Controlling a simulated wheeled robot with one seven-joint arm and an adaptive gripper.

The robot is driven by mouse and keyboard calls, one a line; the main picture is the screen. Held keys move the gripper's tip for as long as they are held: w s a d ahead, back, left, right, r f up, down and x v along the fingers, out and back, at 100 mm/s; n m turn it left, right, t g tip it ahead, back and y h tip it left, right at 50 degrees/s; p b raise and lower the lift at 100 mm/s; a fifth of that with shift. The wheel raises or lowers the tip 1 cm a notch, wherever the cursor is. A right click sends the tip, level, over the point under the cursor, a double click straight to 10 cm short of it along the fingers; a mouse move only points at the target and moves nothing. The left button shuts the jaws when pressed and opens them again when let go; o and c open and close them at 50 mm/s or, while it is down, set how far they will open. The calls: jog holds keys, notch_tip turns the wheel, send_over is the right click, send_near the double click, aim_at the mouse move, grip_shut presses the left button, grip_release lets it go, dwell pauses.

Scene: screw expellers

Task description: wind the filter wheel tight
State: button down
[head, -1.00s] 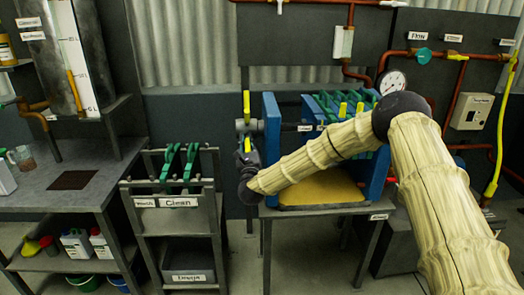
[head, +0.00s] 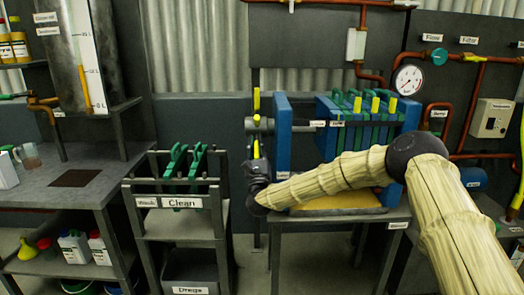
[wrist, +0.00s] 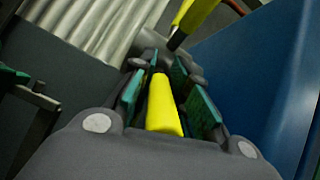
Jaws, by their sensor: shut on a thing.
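The filter wheel (head: 257,123) is at the left end of the blue filter press (head: 283,135), seen nearly edge-on. One yellow grip (head: 256,102) points up and another yellow grip (head: 257,147) shows below the hub. My gripper (head: 257,165) is at the lower grip, on the wheel's underside. In the wrist view my gripper's green pads stand on both sides of a yellow grip (wrist: 163,105) and are shut on it. A second yellow part (wrist: 196,14) shows beyond the fingertips. The far side of the wheel is hidden.
A gauge (head: 408,80) and copper pipes are on the back wall.

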jog(key=shift+f+b, duration=0.1)
jog(key=shift+b, duration=0.25)
dwell(0.3)
jog(key=c, duration=1.4)
grip_release()
jog(key=shift+w, duration=0.1)
jog(key=shift+o, duration=0.2)
jog(key=v, duration=1.2)
jog(key=shift+f, duration=0.15)
jog(key=shift+w+f, duration=0.1)
